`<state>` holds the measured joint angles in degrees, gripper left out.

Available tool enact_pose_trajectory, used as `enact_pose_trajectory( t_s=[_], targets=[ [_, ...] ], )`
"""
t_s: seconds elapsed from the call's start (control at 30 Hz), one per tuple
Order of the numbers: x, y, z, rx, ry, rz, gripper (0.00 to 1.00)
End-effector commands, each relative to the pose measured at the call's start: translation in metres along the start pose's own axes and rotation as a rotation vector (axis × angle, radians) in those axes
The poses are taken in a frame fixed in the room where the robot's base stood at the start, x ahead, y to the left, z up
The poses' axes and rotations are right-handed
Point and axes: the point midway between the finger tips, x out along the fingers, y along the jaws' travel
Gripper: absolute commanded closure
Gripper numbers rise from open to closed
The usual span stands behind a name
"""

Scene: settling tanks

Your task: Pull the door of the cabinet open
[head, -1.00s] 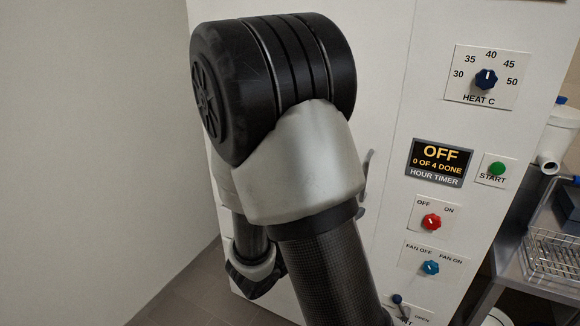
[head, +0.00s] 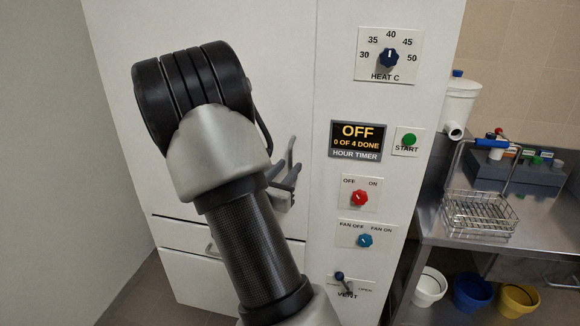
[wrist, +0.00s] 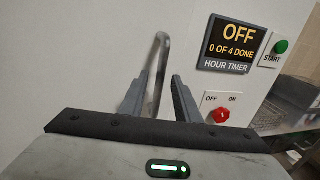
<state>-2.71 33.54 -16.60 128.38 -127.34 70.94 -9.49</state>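The white cabinet (head: 455,30) fills the middle of the head view. Its door (head: 285,50) is the wide panel left of the control strip and looks shut. A grey upright bar handle (head: 291,150) stands out near the door's right edge, partly hidden by my gripper. My gripper (head: 285,172) is at the handle, its two fingers apart.
The control strip right of the door carries a timer display (head: 357,141), a red switch (head: 360,198) and a vent lever (head: 340,276). A steel bench (head: 445,215) with a wire basket (head: 480,213) stands right. A wall is close on the left.

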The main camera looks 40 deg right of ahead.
Motion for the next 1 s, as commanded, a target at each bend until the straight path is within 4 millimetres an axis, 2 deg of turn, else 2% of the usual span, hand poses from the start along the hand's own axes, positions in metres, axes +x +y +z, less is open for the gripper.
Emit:
enact_pose_trajectory(
  t_s=[0.1, 0.2, 0.5, 0.53, 0.7, 1.0],
  targets=[
    [0.014, 0.0, -0.001, 0.0, 0.0, -0.001, 0.71],
    [0.021, 0.0, 0.0, 0.0, -0.001, 0.0, 0.71],
    [0.023, 0.0, 0.0, 0.0, 0.0, 0.001, 0.71],
    [0.023, 0.0, 0.0, 0.0, 0.0, 0.001, 0.72],
    [0.023, 0.0, 0.0, 0.0, 0.0, 0.001, 1.0],
    [0.021, 0.0, 0.0, 0.001, 0.001, -0.002, 1.0]
  ],
)
